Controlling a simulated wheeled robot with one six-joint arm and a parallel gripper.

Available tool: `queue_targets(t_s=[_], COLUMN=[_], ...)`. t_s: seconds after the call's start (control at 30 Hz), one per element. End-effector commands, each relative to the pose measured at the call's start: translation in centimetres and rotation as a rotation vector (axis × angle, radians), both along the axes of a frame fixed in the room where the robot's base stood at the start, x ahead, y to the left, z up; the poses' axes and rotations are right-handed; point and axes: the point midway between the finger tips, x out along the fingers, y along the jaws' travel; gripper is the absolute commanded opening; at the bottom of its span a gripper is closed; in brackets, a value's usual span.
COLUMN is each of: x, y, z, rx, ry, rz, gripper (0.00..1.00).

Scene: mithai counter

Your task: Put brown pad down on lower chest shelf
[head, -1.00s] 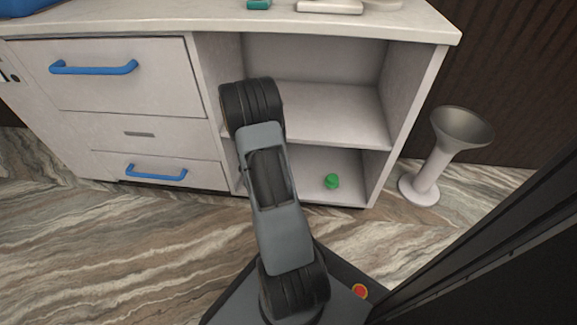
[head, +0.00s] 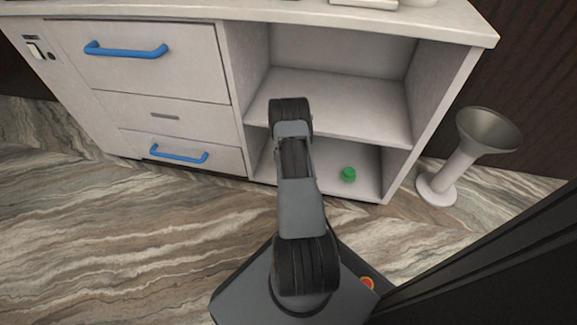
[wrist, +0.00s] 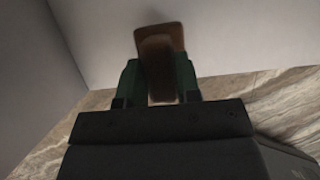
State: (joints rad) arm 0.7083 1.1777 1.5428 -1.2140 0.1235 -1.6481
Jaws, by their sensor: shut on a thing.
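The brown pad (wrist: 160,50) is in the wrist view, held between the two green fingers of my gripper (wrist: 160,80). My gripper is shut on it. Beyond the pad in the wrist view is a pale flat surface with a side wall at the left. In the head view the chest (head: 234,60) has an open compartment on the right, with an upper shelf (head: 350,105) and a lower shelf (head: 369,187). My arm reaches toward the left part of this compartment. In the head view my arm hides the gripper and the pad.
A small green object (head: 348,174) sits on the lower shelf, right of my arm. Drawers with blue handles (head: 126,50) are at the left. A pale funnel-topped stand (head: 462,165) stands on the floor right of the chest.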

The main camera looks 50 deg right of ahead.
Motion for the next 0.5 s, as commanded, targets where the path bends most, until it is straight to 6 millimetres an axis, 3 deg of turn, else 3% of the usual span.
queue_targets(t_s=[0.13, 0.33, 0.5], x=[0.1, 0.1, 0.1], y=[-0.4, -0.4, -0.4], z=[-0.5, -3.4, -3.6], rx=[0.001, 0.001, 0.000], ry=[0.001, 0.001, 0.000], rz=[-0.002, -0.001, -0.001], gripper=[0.12, 0.12, 0.12])
